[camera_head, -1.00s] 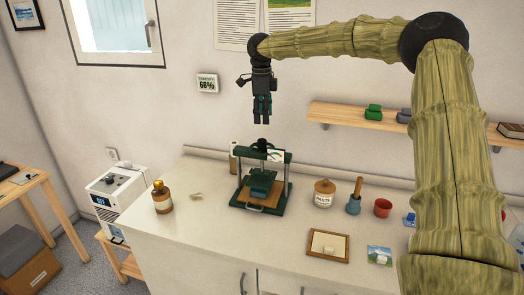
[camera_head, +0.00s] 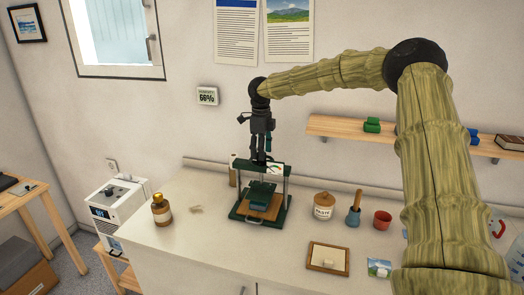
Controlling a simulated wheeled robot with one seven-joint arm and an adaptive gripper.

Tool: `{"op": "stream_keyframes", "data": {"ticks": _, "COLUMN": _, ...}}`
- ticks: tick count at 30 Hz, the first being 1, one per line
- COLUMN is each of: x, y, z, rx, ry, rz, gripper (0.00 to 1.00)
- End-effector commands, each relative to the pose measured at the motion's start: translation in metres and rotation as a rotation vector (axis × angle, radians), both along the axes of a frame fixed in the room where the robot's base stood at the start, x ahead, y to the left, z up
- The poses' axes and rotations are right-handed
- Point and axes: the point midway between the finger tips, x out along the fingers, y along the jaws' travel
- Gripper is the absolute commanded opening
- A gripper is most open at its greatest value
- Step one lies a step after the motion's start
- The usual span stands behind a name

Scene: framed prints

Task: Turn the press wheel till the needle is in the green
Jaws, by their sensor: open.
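The green press (camera_head: 287,187) stands on the white counter, with a green block (camera_head: 261,192) over a wooden board (camera_head: 264,209) between its posts. My gripper (camera_head: 260,156) points straight down at the top of the press, over its dark wheel. The gripper is open, with its fingertips at the wheel. The wheel is mostly hidden by the fingers, and I cannot tell whether they touch it. A small pale gauge with some green (camera_head: 277,167) sits at the press's top bar. It is partly covered and its needle is too small to read.
A brown bottle (camera_head: 161,210) stands left of the press. A paste jar (camera_head: 324,205), a blue pot with a wooden handle (camera_head: 353,216) and a red cup (camera_head: 382,220) stand to the right. A framed board (camera_head: 328,257) lies in front. A shelf (camera_head: 350,131) hangs behind my arm.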

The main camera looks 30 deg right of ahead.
Motion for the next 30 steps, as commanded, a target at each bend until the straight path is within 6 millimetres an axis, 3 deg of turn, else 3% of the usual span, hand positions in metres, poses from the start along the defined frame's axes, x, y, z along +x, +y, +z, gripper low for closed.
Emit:
{"op": "stream_keyframes", "data": {"ticks": 14, "x": 0.000, "y": 0.000, "z": -0.013, "rx": 0.000, "ry": -0.001, "rz": 0.000, "gripper": 0.53}}
{"op": "stream_keyframes", "data": {"ticks": 16, "x": 0.000, "y": 0.000, "z": -0.013, "rx": 0.000, "ry": -0.001, "rz": 0.000, "gripper": 0.46}}
{"op": "stream_keyframes", "data": {"ticks": 22, "x": 0.000, "y": 0.000, "z": -0.013, "rx": 0.000, "ry": -0.001, "rz": 0.000, "gripper": 0.09}}
{"op": "stream_keyframes", "data": {"ticks": 30, "x": 0.000, "y": -0.003, "z": -0.012, "rx": -0.001, "ry": -0.003, "rz": -0.014, "gripper": 0.07}}
